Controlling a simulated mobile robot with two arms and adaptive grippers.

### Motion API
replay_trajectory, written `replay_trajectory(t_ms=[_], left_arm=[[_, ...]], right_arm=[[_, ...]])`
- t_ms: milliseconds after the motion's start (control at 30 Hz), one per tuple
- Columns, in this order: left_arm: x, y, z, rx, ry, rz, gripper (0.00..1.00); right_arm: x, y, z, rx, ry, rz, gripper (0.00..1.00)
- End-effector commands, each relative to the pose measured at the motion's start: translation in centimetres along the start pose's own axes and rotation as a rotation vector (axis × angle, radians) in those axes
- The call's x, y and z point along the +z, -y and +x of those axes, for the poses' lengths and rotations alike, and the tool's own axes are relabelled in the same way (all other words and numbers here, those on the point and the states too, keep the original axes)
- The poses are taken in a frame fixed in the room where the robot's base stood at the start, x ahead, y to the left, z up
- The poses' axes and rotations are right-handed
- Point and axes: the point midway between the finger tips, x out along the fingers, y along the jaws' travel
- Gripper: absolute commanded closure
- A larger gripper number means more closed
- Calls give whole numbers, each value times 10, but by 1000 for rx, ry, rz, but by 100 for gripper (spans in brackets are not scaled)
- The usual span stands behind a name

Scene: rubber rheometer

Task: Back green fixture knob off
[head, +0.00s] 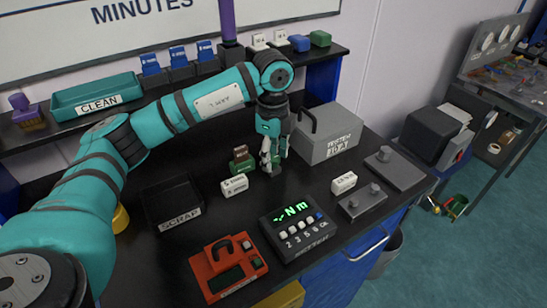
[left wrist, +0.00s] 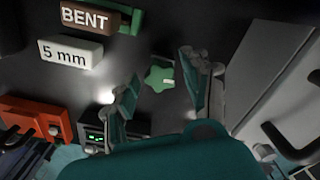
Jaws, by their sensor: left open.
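A green star-shaped knob (left wrist: 158,78) shows in the left wrist view, in the gap between my fingers and touching neither as far as I can see. In the head view my fingers largely hide it. My left gripper (head: 272,163) points down over the table, open and empty; its two spread fingers also show in the left wrist view (left wrist: 160,85). A green fixture block with a brown piece (head: 241,160) stands just left of the gripper. In the left wrist view a brown part with a "BENT" label (left wrist: 88,17) lies beside green material.
A white "5 mm" block (left wrist: 70,53) sits near the fixture. A grey lidded box (head: 328,135) stands close on the gripper's right. The black scrap tray (head: 172,203), red device (head: 228,268) and Nm display unit (head: 297,225) occupy the front.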

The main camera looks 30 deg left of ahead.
Motion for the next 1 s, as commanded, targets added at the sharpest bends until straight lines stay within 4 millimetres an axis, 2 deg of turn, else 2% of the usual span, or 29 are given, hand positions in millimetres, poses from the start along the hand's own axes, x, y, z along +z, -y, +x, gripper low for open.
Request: replay_trajectory(t_ms=[167, 333, 533, 700, 867, 1000], left_arm=[[0, 0, 1, -1, 0, 70, 52], [0, 0, 1, -2, -1, 310, 52], [0, 1, 0, -2, -1, 464, 52], [0, 1, 1, -2, 0, 699, 52], [0, 1, 0, -2, 0, 819, 52], [0, 1, 1, -2, 0, 989, 52]], right_arm=[[0, 0, 3, 0, 0, 0, 60], [1, 0, 8, 0, 0, 0, 60], [1, 0, 11, 0, 0, 0, 60], [2, 0, 17, 1, 0, 0, 60], [2, 0, 19, 1, 0, 0, 60], [2, -1, 24, 1, 0, 0, 60]])
